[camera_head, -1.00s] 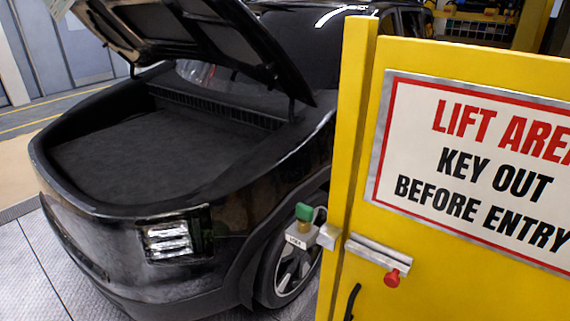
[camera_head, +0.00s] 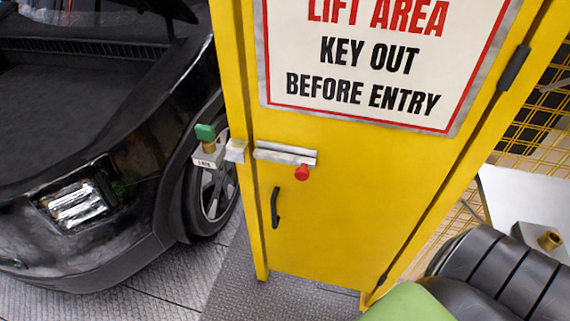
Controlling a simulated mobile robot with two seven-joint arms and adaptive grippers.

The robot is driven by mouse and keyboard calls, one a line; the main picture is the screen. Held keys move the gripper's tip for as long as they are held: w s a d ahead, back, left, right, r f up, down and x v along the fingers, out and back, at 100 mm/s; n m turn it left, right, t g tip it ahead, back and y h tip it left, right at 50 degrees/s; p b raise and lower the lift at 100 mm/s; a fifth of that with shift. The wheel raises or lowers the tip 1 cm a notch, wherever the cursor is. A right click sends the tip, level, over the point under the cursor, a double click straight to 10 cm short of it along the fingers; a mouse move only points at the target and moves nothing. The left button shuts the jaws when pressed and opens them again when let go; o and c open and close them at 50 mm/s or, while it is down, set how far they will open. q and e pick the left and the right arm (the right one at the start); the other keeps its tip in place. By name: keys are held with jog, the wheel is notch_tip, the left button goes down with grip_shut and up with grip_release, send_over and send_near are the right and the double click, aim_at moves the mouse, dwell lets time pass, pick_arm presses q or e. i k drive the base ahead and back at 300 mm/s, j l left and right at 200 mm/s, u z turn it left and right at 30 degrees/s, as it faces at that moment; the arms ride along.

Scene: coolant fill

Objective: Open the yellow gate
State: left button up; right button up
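The yellow gate (camera_head: 340,200) stands upright in front of me and looks closed, with a white "LIFT AREA KEY OUT BEFORE ENTRY" sign (camera_head: 375,60) on it. A silver slide bolt (camera_head: 285,153) with a red knob (camera_head: 302,173) sits on the gate's left part. A lock block with a green-headed key (camera_head: 205,132) is beside the latch at the left post. A black pull handle (camera_head: 275,207) is below the bolt. A hinge (camera_head: 513,67) shows on the right edge. Neither of my grippers shows in the view.
A black car (camera_head: 90,150) with its front trunk open stands left of the gate, close to the post. Grey floor (camera_head: 230,275) is clear before the gate.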

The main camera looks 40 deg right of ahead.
aim_at(386, 97)
jog(key=z, duration=1.55)
